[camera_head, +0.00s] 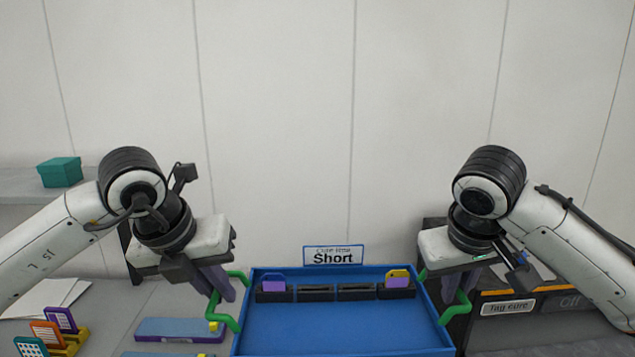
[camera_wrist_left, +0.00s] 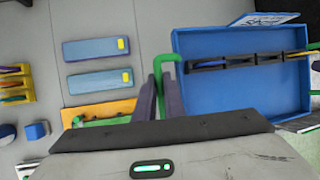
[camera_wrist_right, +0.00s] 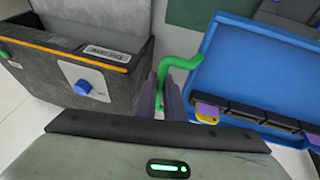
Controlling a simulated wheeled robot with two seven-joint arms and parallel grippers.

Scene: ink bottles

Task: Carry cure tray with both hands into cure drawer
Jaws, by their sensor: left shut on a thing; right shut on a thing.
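The cure tray (camera_head: 345,330) is a blue, shallow, walled tray with a green handle on each side. A black slotted rack (camera_head: 317,293) along its far side holds a purple tag (camera_head: 273,284) and a yellow-and-purple tag (camera_head: 398,279). My left gripper (camera_head: 222,287) is shut on the left green handle (camera_wrist_left: 168,66). My right gripper (camera_head: 458,286) is shut on the right green handle (camera_wrist_right: 184,63). A dark box with orange trim (camera_wrist_right: 75,72) and a "Tag cure" label (camera_head: 508,308) stands to the right. I cannot tell which part is the cure drawer.
A sign reading "Short" (camera_head: 334,255) stands at the tray's far edge. Blue flat blocks (camera_head: 175,328) and a yellow rack with coloured tags (camera_head: 68,343) lie at left. A teal box (camera_head: 59,172) sits on a grey ledge. A pale wall closes off the back.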

